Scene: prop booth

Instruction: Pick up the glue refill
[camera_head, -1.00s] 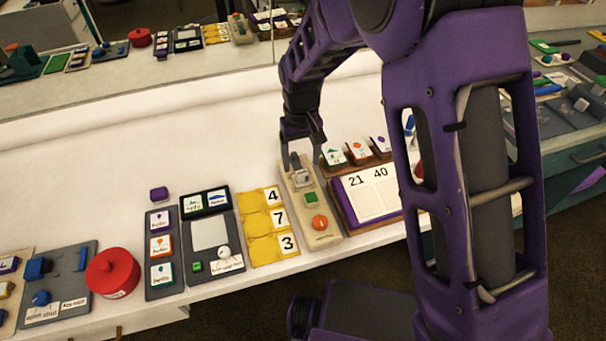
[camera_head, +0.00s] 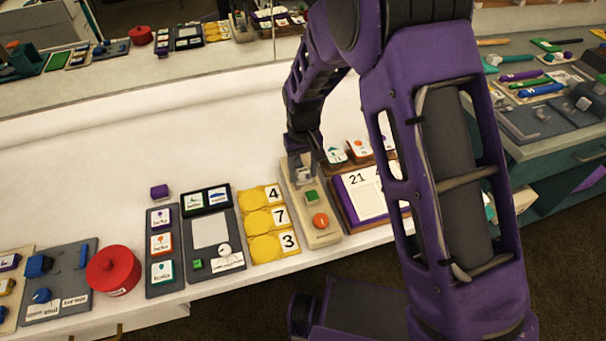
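A long beige tray (camera_head: 325,237) stands on the white counter, with a small pale grey-white item (camera_head: 305,176) at its far end, a green block (camera_head: 312,197) in the middle and an orange round piece (camera_head: 320,220) at its near end. No piece is readable as the glue refill; the pale item at the gripper may be it. My gripper (camera_head: 302,166) points down at the tray's far end, right at the pale item. The fingers partly cover this item, and I cannot tell whether they touch or grip it.
Yellow number cards (camera_head: 263,222) lie left of the tray. A brown-framed number board (camera_head: 345,215) and upright picture cards (camera_head: 335,154) stand close on the right. A red round pot (camera_head: 113,270) is further left. The counter behind the left-hand items is clear.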

